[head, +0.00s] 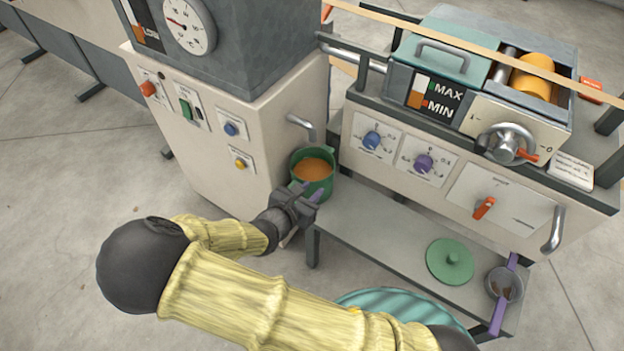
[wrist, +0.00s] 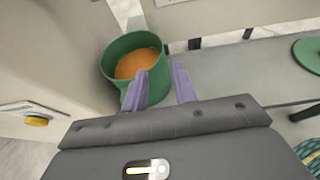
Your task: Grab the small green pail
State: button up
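The small green pail (head: 327,184) stands upright at the left end of the grey shelf, beside the cream machine cabinet, and holds something orange. It also shows in the wrist view (wrist: 122,48), left of centre. My gripper (head: 307,192) is at the near side of the pail. Its two purple fingers (wrist: 164,85) are apart, with a clear gap between them. In the wrist view the left finger overlaps the pail's near right side, and the right finger is just right of the pail. I cannot tell whether either finger touches it.
The cream cabinet (head: 225,170) rises close on the left. The winder panel (head: 400,140) stands behind the shelf (head: 375,225). A green lid (head: 450,262) and a small grey pot with purple handles (head: 504,286) sit at the shelf's right. The shelf's middle is clear.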

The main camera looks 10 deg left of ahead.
aim_at(319, 184)
jog(key=b+x, duration=0.1)
jog(key=x, duration=0.4)
jog(key=b+x, duration=0.2)
jog(key=x, duration=0.3)
jog(key=shift+w+d+f, duration=0.15)
jog(key=shift+w, duration=0.2)
dwell(0.3)
grip_shut()
dwell(0.9)
dwell(0.3)
